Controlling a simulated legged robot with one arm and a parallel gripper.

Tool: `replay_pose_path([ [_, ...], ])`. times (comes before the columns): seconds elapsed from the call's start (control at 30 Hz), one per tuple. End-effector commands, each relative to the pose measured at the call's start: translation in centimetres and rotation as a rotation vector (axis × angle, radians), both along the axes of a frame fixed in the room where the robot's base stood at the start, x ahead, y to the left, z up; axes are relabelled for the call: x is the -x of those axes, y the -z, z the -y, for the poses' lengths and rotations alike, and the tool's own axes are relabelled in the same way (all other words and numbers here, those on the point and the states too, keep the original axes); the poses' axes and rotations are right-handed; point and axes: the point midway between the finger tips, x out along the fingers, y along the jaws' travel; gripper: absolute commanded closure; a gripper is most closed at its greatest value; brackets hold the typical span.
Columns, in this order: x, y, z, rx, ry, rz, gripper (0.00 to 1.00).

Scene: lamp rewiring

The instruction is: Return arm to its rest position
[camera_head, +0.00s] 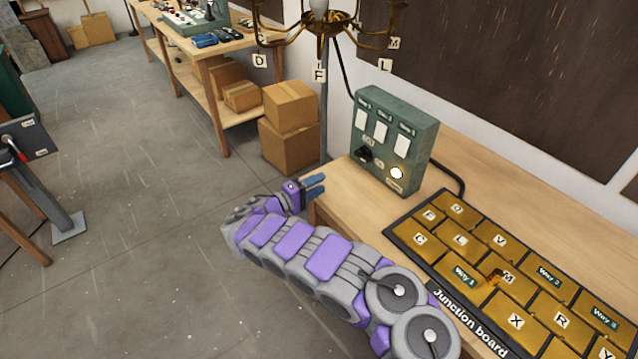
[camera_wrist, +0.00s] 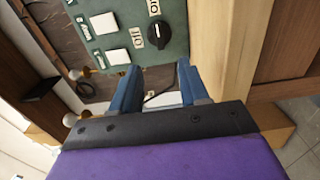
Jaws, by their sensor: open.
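My gripper (camera_head: 314,186) is at the left end of the workbench, in front of the green switch box. Its blue fingers are apart with nothing between them, as the wrist view also shows (camera_wrist: 160,88). My purple and grey arm stretches from the lower right of the head view out to the bench's left edge. The green switch box (camera_head: 418,112) stands upright on the bench, with several white switches, a black knob (camera_head: 364,154) and a lit round lamp. In the wrist view the box (camera_wrist: 178,22) and its knob (camera_wrist: 159,34) are just beyond the fingers.
The junction board (camera_head: 425,259) with brass lettered tiles lies on the workbench (camera_head: 520,180) at right. A brass chandelier (camera_head: 324,27) hangs above the bench's left end. Cardboard boxes (camera_head: 290,145) and a second bench (camera_head: 200,72) stand behind.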

Motion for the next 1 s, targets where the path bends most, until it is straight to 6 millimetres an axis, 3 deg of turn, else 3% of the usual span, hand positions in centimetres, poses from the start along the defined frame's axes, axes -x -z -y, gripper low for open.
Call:
replay_pose_path([
  [0.33,0.0,-0.1,0.2,0.002,0.003,-0.001,0.55],
  [0.47,-0.1,-1.4,1.9,0.020,0.036,-0.011,0.55],
  [0.57,0.0,-3.7,4.8,0.043,0.093,-0.027,0.55],
  [0.77,1.9,-9.4,12.6,0.062,0.261,-0.087,0.55],
  [1.0,7.3,-15.4,20.7,0.004,0.470,-0.159,0.55],
])
